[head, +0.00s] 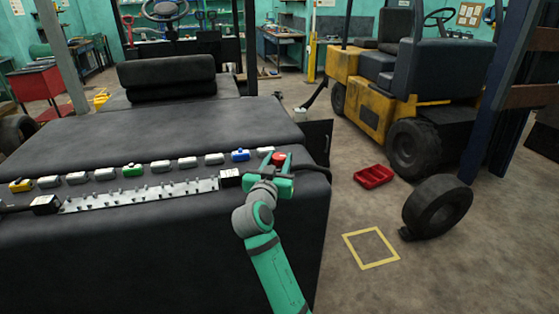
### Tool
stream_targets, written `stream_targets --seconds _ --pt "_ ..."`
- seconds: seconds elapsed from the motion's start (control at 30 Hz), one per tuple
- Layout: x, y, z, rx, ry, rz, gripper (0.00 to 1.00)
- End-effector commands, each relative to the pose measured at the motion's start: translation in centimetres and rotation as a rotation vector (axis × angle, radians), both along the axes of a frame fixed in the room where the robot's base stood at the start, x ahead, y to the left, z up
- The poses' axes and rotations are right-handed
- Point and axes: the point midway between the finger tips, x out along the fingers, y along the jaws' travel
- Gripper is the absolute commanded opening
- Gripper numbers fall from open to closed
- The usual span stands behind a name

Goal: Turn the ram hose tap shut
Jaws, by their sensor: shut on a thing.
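My gripper (283,170), with green fingers, is at the right end of the dark forklift body, beside a black block. A small red part (278,156) shows at its fingertips and looks like the handle of the ram hose tap. My gripper is shut on it. The rest of the tap is hidden behind my gripper and wrist, so I cannot tell how far the tap is turned.
A metal strip with upright pegs (140,195) runs along the dark forklift body (150,245), between black blocks (229,178) and (45,204). Several small coloured blocks, including a blue one (240,155), line up behind it. A yellow forklift (375,90) stands behind.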

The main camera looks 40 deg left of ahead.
Motion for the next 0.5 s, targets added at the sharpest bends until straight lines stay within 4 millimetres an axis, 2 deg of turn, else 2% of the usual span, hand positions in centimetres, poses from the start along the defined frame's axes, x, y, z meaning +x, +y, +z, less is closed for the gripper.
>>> stream_targets --seconds 0.5 --pt "-0.01 0.06 0.00 0.000 0.001 -0.261 0.13"
